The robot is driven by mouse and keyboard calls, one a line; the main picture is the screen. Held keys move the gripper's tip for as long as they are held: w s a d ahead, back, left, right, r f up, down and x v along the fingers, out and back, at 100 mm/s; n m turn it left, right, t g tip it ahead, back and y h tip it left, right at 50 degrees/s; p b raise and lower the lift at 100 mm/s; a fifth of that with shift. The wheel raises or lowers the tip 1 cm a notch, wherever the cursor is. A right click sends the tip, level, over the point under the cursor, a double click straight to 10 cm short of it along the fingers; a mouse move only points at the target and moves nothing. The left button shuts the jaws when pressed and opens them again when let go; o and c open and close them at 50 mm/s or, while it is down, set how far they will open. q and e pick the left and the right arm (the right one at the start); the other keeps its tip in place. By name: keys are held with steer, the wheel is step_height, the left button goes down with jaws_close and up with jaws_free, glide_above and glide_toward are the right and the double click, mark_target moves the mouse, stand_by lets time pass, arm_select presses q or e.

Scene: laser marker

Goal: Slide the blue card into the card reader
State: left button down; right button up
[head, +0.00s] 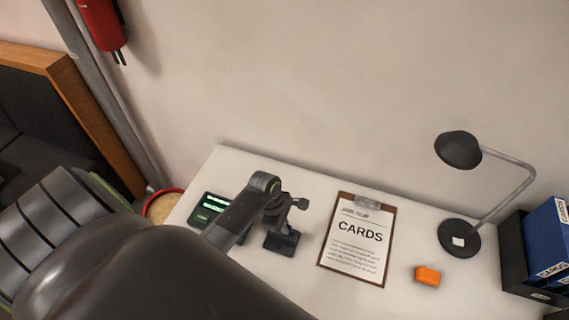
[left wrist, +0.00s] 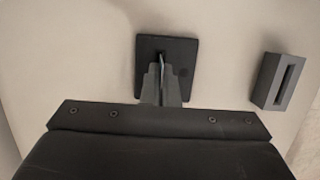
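My left gripper (head: 282,218) is over the white desk, just above a small dark base (head: 281,244). In the left wrist view, its narrow fingers (left wrist: 162,82) are close together over a black square plate (left wrist: 186,48). A thin light-blue edge, which looks like the blue card (left wrist: 162,58), shows edge-on between the fingertips. Whether it still touches the plate, I cannot tell. A dark grey block with a long slot (left wrist: 268,80) stands to the right in that view, apart from the fingers. The card's face is hidden. My right gripper is not in view.
A dark device with a green-lit display (head: 209,207) is at the desk's left. A clipboard marked CARDS (head: 357,240), an orange block (head: 428,275), a black lamp (head: 459,239) and blue binders (head: 548,240) are to the right. My arm hides the front left of the desk.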

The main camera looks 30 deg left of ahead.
arm_select(q)
steer(key=shift+f, duration=0.2)
steer(key=c, duration=2.2)
jaws_free()
steer(key=c, duration=1.6)
jaws_free()
steer(key=shift+r, duration=0.1)
steer(key=shift+w+d+r+p+v, duration=0.2)
steer(key=shift+p+v, duration=0.85)
steer(key=shift+v, duration=2.8)
steer(key=shift+s+d+p+v, duration=0.1)
steer(key=shift+d+p+v, duration=0.65)
steer(key=shift+v, duration=3.05)
steer(key=shift+w+a+r+p+v, duration=0.15)
steer(key=shift+p+v, duration=1.25)
steer(key=shift+v, duration=2.45)
steer(key=shift+s+f, duration=0.1)
steer(key=shift+f, duration=0.05)
